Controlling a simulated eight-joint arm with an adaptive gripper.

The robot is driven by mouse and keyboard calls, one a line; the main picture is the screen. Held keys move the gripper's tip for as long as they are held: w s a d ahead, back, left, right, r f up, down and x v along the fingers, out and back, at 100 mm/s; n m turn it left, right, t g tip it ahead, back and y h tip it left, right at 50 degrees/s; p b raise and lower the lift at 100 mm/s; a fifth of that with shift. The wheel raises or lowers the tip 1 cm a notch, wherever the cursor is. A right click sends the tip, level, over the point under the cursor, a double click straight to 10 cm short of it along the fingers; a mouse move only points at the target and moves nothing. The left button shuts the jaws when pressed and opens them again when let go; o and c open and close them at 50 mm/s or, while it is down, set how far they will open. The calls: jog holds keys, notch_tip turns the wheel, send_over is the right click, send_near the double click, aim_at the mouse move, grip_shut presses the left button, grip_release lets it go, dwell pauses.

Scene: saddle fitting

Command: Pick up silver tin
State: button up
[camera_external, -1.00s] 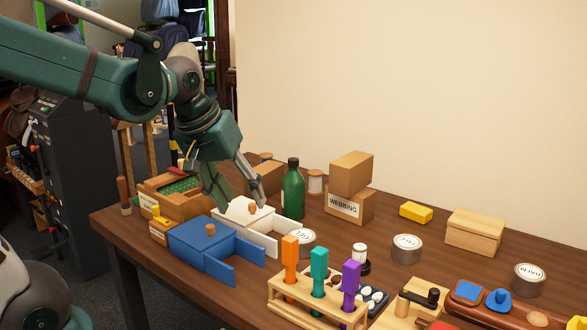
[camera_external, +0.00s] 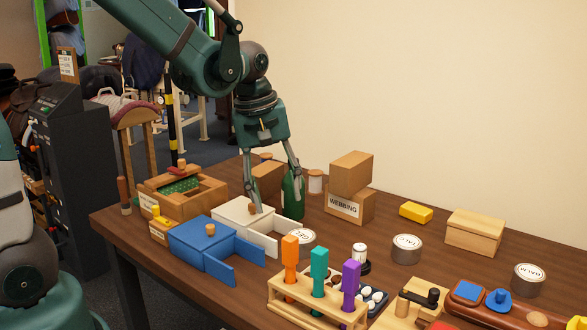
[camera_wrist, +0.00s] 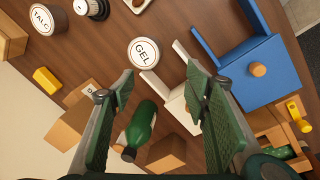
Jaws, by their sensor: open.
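Several silver tins stand on the table. The one marked GEL (camera_external: 301,237) is partly hidden behind the white box's open drawer; its lid (camera_wrist: 143,52) shows whole in the wrist view. A second tin (camera_external: 407,249) stands to its right, and its lid reads TALC in the wrist view (camera_wrist: 48,18). A third tin (camera_external: 528,280) stands at the far right. My gripper (camera_external: 277,198) is open, pointing down between the white box and the green bottle. In the wrist view its fingertips (camera_wrist: 160,80) are apart with nothing held, and the GEL tin lies just beyond them.
A green bottle (camera_external: 293,192) stands close to my right finger. A wooden rack (camera_external: 318,312) with coloured handles is in front. WEBBING boxes (camera_external: 349,203) stand behind. Table is clearer around the second tin.

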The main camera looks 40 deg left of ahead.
aim_at(301, 235)
jog(key=shift+w+d+f+n+g+p, duration=0.35)
jog(key=shift+w+d+f+n+p, duration=0.15)
jog(key=shift+w+p, duration=0.25)
jog(key=shift+w+d+f+n+g+p, duration=0.25)
jog(key=shift+w+d+n+g+p, duration=0.15)
jog(key=shift+w+n+p, duration=0.3)
jog(key=shift+w+d+f+n+g+p, duration=0.3)
jog(key=shift+d+f+n+p, duration=0.15)
jog(key=shift+f+p, duration=0.25)
jog(key=shift+w+d+f+n+g+p, duration=0.3)
jog(key=shift+f+n+p, duration=0.15)
jog(key=shift+f+p, duration=0.15)
jog(key=shift+f, duration=0.1)
jog(key=shift+s+d+f, duration=0.1)
jog(key=shift+d+f, duration=0.1)
jog(key=shift+f, duration=1.05)
jog(key=shift+f, duration=0.1)
jog(key=shift+s+d+f+b, duration=0.1)
jog(key=shift+d+f+b, duration=0.1)
jog(key=shift+f, duration=1.05)
jog(key=shift+d+f+b, duration=0.1)
jog(key=shift+d+f, duration=0.05)
jog(key=shift+f, duration=1.1)
jog(key=shift+c, duration=0.3)
jog(key=c, duration=0.6)
